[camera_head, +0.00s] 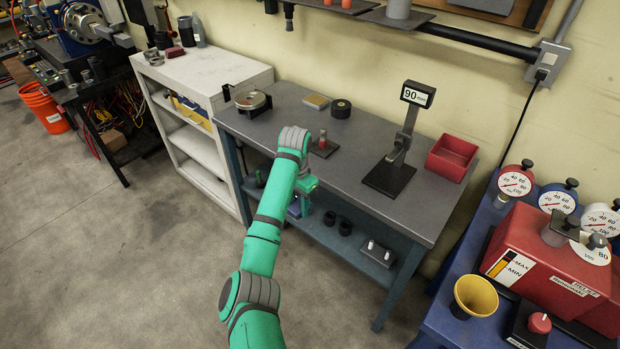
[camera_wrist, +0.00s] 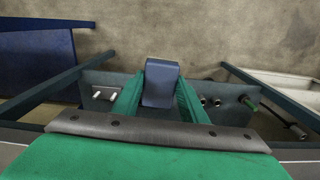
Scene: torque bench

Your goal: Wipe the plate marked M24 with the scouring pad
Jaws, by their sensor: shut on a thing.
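My gripper (camera_wrist: 160,88) is shut on a dark blue block (camera_wrist: 161,84), held between its two green fingers. I cannot tell whether this block is the scouring pad. In the head view my gripper (camera_head: 305,184) is at the front edge of the grey-topped bench (camera_head: 388,215), partly hidden by my arm. A dark plate with a red peg (camera_head: 322,147) is on the bench top just beyond my wrist. No M24 marking is legible, so I cannot tell which plate bears it. A flat tan pad (camera_head: 317,101) lies at the back of the bench.
A round gauge-like dish (camera_head: 251,100), black disc (camera_head: 341,109), 90-marked stand (camera_head: 397,165) and red bin (camera_head: 452,158) stand on the bench. The lower shelf holds black cups (camera_head: 345,228) and a plate with white pegs (camera_head: 377,253). The bench's front right is clear.

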